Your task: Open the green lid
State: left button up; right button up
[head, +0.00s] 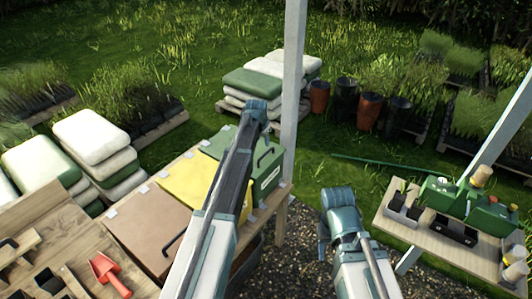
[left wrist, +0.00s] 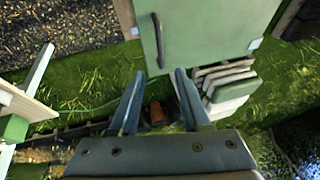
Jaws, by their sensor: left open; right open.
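The green lid (head: 218,146) lies flat and closed on its box at the right end of the row on the wooden bench. Its dark handle (head: 268,157) is on the right side of the lid. My left gripper (head: 256,112) is above the lid's far part; my arm hides part of the lid. In the left wrist view, the open fingers (left wrist: 158,74) are empty, and the handle (left wrist: 158,40) lies just beyond their tips, lined up with the gap, on the green lid (left wrist: 210,30). My right gripper (head: 337,205) is over the gravel, away from the bench, its fingertips hard to see.
A yellow lid (head: 187,181) and a brown lid (head: 143,224) sit beside the green one. A white post (head: 293,80) stands close behind the bench's right end. Stacked sacks (head: 255,84) are behind. A planting table (head: 450,241) stands right.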

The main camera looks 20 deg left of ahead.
aim_at(265, 154)
pick_arm(q)
jog(key=b+x, duration=1.1)
jog(key=x, duration=0.2)
jog(key=shift+a+f+b, duration=0.1)
jog(key=shift+f+b, duration=0.05)
jog(key=shift+b, duration=0.15)
jog(key=shift+c, duration=0.3)
grip_shut()
dwell(0.7)
